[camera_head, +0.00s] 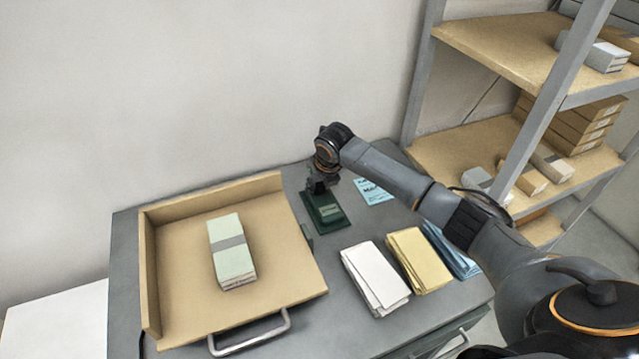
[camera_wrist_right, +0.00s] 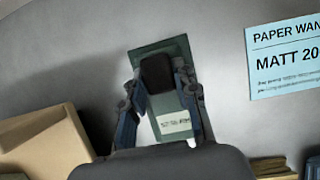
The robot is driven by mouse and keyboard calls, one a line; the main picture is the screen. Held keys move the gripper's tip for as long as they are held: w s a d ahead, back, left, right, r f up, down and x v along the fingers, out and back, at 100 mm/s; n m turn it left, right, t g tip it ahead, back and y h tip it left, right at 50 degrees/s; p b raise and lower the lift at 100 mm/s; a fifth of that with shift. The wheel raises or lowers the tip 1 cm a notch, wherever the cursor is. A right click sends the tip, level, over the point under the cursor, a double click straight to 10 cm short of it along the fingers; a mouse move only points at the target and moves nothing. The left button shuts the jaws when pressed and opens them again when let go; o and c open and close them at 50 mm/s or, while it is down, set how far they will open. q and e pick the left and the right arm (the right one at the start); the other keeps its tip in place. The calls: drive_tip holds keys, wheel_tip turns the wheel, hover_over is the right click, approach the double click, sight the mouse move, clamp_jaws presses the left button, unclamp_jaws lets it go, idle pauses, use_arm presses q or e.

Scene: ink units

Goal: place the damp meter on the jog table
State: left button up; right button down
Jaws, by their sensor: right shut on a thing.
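The damp meter (camera_head: 330,217) is a flat dark green piece with a pale label, on the grey worktop right of the jog table. In the right wrist view the damp meter (camera_wrist_right: 173,121) has a dark block at its upper middle. My right gripper (camera_head: 320,187) is above it; in the wrist view its fingers (camera_wrist_right: 160,88) are shut on that block from both sides. I cannot tell if it is clear of the worktop. The jog table (camera_head: 180,285) is a tan board with raised walls at left and back. My left gripper is out of view.
A banded pale green paper stack (camera_head: 232,252) lies on the jog table's middle; bare board surrounds it. White (camera_head: 375,278), yellow (camera_head: 420,260) and blue (camera_head: 452,252) stacks lie at right. A blue card (camera_head: 372,191) lies behind. A shelf rack (camera_head: 490,140) stands at the right.

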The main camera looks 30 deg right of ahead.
sight(326, 205)
drive_tip(key=shift+f, duration=0.1)
drive_tip(key=c, duration=1)
unclamp_jaws()
drive_tip(key=shift+r, duration=0.2)
drive_tip(key=v, duration=1.2)
drive_tip(key=shift+b, duration=0.3)
